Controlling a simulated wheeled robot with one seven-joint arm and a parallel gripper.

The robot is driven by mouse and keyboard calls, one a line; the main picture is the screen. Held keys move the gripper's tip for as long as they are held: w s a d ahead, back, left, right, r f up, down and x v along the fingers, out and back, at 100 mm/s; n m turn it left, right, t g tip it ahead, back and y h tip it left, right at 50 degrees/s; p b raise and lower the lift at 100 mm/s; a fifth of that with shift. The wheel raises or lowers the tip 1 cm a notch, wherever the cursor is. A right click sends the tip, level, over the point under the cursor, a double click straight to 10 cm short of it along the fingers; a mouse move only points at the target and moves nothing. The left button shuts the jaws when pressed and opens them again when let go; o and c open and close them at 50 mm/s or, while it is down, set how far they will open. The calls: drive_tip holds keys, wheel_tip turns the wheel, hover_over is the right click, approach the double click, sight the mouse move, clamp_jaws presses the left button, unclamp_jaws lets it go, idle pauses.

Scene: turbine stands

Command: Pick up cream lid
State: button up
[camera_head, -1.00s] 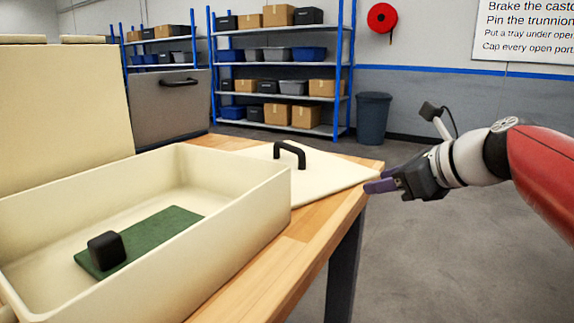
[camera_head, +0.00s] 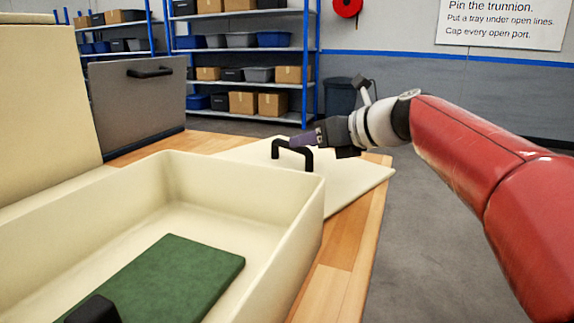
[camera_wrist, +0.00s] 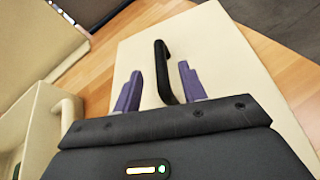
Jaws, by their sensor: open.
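The cream lid (camera_head: 345,183) is a flat panel lying on the wooden table behind and to the right of the cream box (camera_head: 240,178). A black arched handle (camera_head: 293,152) stands on it. My gripper (camera_head: 303,141) is just over the handle in the head view, partly overlapping it. In the wrist view the lid (camera_wrist: 225,60) lies below my open gripper (camera_wrist: 160,85). The purple fingers are on either side of the black handle (camera_wrist: 163,72), apart from each other. I cannot tell whether they touch it.
The cream box holds a green mat (camera_head: 175,275) and a black block (camera_head: 93,310). A grey panel with a black handle (camera_head: 138,100) stands at the back left. Shelving (camera_head: 245,53) and a bin (camera_head: 340,95) are farther back. Open floor lies right of the table (camera_head: 335,285).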

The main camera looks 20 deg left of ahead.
sight(291, 156)
drive_tip(key=x, duration=0.5)
drive_tip(key=shift+w+a+f, duration=0.1)
drive_tip(key=shift+a+f, duration=0.05)
drive_tip(key=shift+f, duration=0.05)
drive_tip(key=shift+c, duration=0.3)
clamp_jaws()
